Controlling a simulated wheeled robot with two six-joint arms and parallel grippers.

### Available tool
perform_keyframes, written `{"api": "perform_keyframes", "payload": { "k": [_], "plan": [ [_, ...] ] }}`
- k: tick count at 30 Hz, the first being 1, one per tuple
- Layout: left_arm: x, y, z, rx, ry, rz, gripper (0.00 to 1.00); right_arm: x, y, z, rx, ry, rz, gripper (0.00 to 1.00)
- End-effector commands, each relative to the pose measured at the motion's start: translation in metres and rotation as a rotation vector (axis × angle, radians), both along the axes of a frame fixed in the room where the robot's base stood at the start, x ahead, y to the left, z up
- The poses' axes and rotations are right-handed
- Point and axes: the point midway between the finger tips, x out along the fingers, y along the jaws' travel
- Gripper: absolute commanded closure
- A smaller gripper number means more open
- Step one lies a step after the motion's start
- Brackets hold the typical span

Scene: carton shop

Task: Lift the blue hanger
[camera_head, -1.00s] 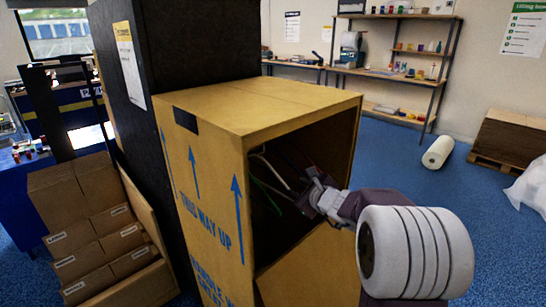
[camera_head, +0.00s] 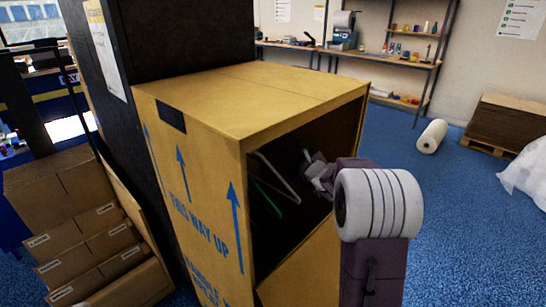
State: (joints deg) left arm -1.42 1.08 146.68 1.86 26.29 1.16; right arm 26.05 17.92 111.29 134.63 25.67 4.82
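The tall yellow wardrobe carton (camera_head: 205,225) stands in front of me, its open side facing right. Inside its dark opening hang a pale hanger (camera_head: 276,176) and a green hanger (camera_head: 267,198). I cannot make out a blue hanger in the shadow. My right gripper (camera_head: 308,170) reaches into the opening from the right, to the right of the visible hangers. Its fingertips are small and dark, so I cannot tell whether they are open or shut, or hold anything. My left gripper is not in view.
A dark tall panel (camera_head: 165,40) stands behind the carton. Stacked brown boxes (camera_head: 75,200) fill the left. Shelves (camera_head: 400,65) stand at the back, and a white roll (camera_head: 432,136) and a pallet of flat cartons (camera_head: 508,120) lie right. Blue floor is free at right.

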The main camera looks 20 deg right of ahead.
Motion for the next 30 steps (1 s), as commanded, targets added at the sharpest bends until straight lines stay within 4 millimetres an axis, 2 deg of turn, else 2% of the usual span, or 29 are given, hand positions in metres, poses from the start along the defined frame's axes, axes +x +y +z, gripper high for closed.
{"api": "perform_keyframes", "payload": {
  "k": [3,6,14,15,18,30],
  "plan": [
    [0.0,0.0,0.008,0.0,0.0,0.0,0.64,0.022,-0.006,-0.007,0.002,0.002,0.0,0.65],
    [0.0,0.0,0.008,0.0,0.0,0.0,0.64,0.033,-0.007,-0.011,0.001,0.003,0.001,0.65],
    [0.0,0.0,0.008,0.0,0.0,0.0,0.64,0.037,-0.007,-0.012,0.0,0.0,0.001,0.65],
    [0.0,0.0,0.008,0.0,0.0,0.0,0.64,0.037,-0.007,-0.012,0.0,0.0,0.001,0.76],
    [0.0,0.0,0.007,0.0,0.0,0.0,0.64,0.036,-0.007,-0.013,0.0,0.001,0.0,1.0],
    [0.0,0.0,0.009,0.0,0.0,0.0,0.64,0.036,-0.007,-0.009,0.0,0.0,0.001,1.0]
  ]
}}
